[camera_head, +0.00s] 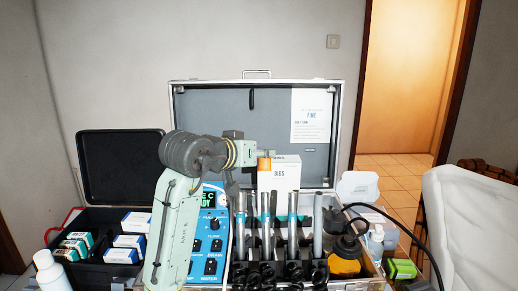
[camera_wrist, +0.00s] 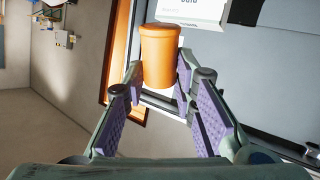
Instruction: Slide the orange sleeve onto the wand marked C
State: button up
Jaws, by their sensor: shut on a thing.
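The orange sleeve (camera_wrist: 160,58) is held between the purple-padded fingers of my gripper (camera_wrist: 160,85) in the wrist view. In the head view, the sleeve (camera_head: 264,164) shows small at the end of my gripper (camera_head: 258,154), in front of a white box and above the row of wands. Several upright wands (camera_head: 265,220), metal with teal bands, stand in holders in the open case (camera_head: 338,120). The sleeve is apart from and above them. I cannot read any letter on the wands, so I cannot tell which is C.
A white box (camera_head: 285,172) labelled BIBS stands behind the wands. A blue control panel (camera_head: 209,245) is left of them. A black hose (camera_head: 415,245) loops at the right. An open black case (camera_head: 125,170) with small boxes is at the left. The space above the wands is open.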

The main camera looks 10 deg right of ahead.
aim_at(263, 194)
jog(key=shift+s+a+f, duration=0.1)
jog(key=shift+s+f, duration=0.1)
jog(key=shift+f, duration=0.35)
jog(key=shift+s+f, duration=0.2)
jog(key=shift+f, duration=0.35)
jog(key=shift+s+f, duration=0.2)
jog(key=shift+f, duration=0.2)
jog(key=shift+s+a+f+b, duration=0.1)
jog(key=shift+s+f+b, duration=0.25)
jog(key=shift+f+b, duration=0.4)
jog(key=shift+s+a+f+b, duration=0.1)
jog(key=shift+s+f+b, duration=0.35)
jog(key=shift+f, duration=0.5)
jog(key=shift+f, duration=0.2)
jog(key=shift+s+f+b, duration=0.2)
jog(key=shift+f+b, duration=0.2)
jog(key=shift+f, duration=0.1)
jog(key=shift+s+f+b, duration=0.2)
jog(key=shift+f+b, duration=0.2)
jog(key=shift+f, duration=0.05)
jog(key=shift+f, duration=0.15)
jog(key=o, duration=0.8)
jog(key=shift+c, duration=0.2)
